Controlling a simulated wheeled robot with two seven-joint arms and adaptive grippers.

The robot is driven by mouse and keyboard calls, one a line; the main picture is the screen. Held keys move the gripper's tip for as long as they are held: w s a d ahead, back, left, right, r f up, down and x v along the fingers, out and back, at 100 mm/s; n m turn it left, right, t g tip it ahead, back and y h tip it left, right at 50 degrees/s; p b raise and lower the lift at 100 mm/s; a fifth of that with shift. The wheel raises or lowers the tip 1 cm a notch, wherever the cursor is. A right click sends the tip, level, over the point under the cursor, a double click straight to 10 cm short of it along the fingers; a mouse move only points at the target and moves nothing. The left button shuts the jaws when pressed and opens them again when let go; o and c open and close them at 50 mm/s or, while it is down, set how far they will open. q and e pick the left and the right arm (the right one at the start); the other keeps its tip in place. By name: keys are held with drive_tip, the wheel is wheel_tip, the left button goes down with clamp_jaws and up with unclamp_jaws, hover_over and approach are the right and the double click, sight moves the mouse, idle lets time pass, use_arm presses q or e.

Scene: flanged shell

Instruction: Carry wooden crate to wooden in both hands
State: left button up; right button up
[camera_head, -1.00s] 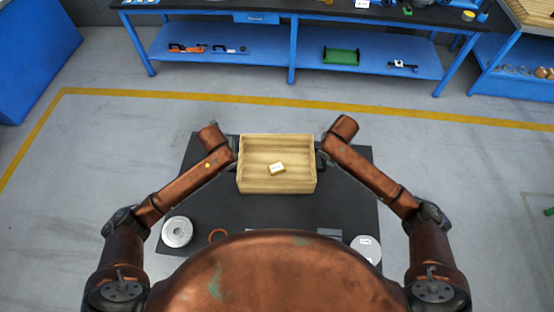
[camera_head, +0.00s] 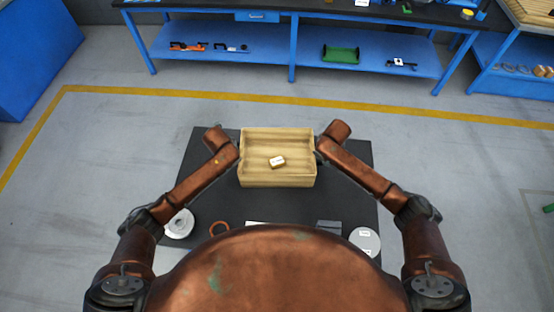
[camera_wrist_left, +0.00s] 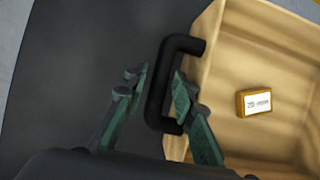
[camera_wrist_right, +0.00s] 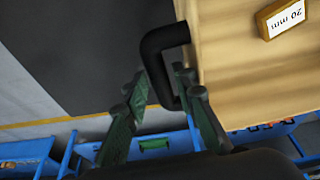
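The light wooden crate (camera_head: 277,181) stands on a dark table, with a small labelled yellow-brown box (camera_head: 277,162) inside it. It has a black handle on each side. In the head view my wrists hide most of both handles.
The dark table (camera_head: 275,208) also bears a metal disc (camera_head: 180,224), an orange ring (camera_head: 219,229), a grey block (camera_head: 329,226) and a pale round disc (camera_head: 365,241) near its front. A blue workbench (camera_head: 410,63) stands beyond open grey floor and a yellow line.

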use_arm(q)
drive_tip(key=shift+w+f, duration=0.3)
drive_tip(key=shift+w, duration=0.05)
use_arm(e)
drive_tip(key=shift+w+f, duration=0.2)
drive_tip(key=shift+w, duration=0.15)
use_arm(q)
drive_tip(key=shift+s+r, duration=0.15)
drive_tip(key=shift+s, duration=0.05)
drive_tip(key=c, duration=0.5)
use_arm(e)
drive_tip(key=shift+s+r, duration=0.1)
drive_tip(key=shift+s, duration=0.05)
drive_tip(key=c, duration=0.5)
use_arm(q)
drive_tip(key=shift+w, duration=0.1)
clamp_jaws()
use_arm(e)
clamp_jaws()
